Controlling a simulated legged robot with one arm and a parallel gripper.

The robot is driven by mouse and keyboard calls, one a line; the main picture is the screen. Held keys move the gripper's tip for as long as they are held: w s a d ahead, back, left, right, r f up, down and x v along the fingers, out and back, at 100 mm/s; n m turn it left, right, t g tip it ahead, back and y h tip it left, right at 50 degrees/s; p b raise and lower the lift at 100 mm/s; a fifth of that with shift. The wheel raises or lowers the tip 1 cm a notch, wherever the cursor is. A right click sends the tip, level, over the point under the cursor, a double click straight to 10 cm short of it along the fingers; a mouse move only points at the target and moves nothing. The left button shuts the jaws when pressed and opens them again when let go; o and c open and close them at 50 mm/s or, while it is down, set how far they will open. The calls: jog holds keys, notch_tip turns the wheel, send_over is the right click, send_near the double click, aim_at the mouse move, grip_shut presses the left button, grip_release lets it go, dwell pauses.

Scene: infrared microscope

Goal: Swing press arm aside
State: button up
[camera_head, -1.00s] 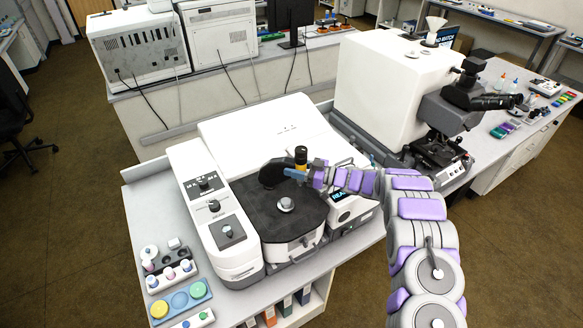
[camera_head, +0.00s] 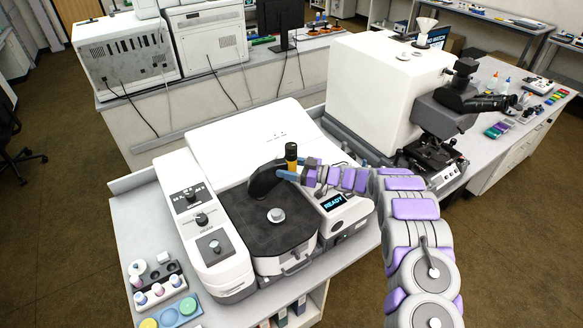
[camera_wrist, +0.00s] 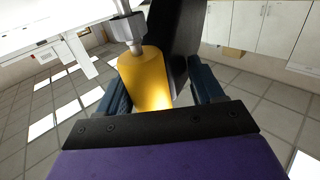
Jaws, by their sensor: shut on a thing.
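My gripper (camera_head: 286,175) reaches in from the right and is shut on the press arm's knob end. In the wrist view the yellow knob (camera_wrist: 147,75) lies between the two dark blue fingers of my gripper (camera_wrist: 160,90), with the black bar of the press arm (camera_wrist: 175,28) just beyond. The finger contact is partly hidden by the gripper body.
A small silver button (camera_head: 277,215) sits on the stage's middle. A READY display (camera_head: 335,202) is right of it. A white microscope (camera_head: 385,85) stands behind and to the right. A vial rack (camera_head: 157,285) and a tray with coloured discs (camera_head: 180,312) lie at the front left.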

jog(key=shift+w+a+r, duration=0.15)
jog(key=shift+a+r, duration=0.05)
jog(key=shift+r, duration=0.05)
jog(key=o, duration=1)
jog(key=shift+w+a+f, duration=0.1)
jog(key=shift+a, duration=0.1)
jog(key=shift+a+f, duration=0.1)
jog(key=shift+a, duration=0.15)
jog(key=shift+d, duration=0.35)
jog(key=shift+s+d, duration=0.2)
jog(key=shift+d, duration=0.05)
jog(key=v, duration=1.6)
jog(key=shift+d, duration=0.35)
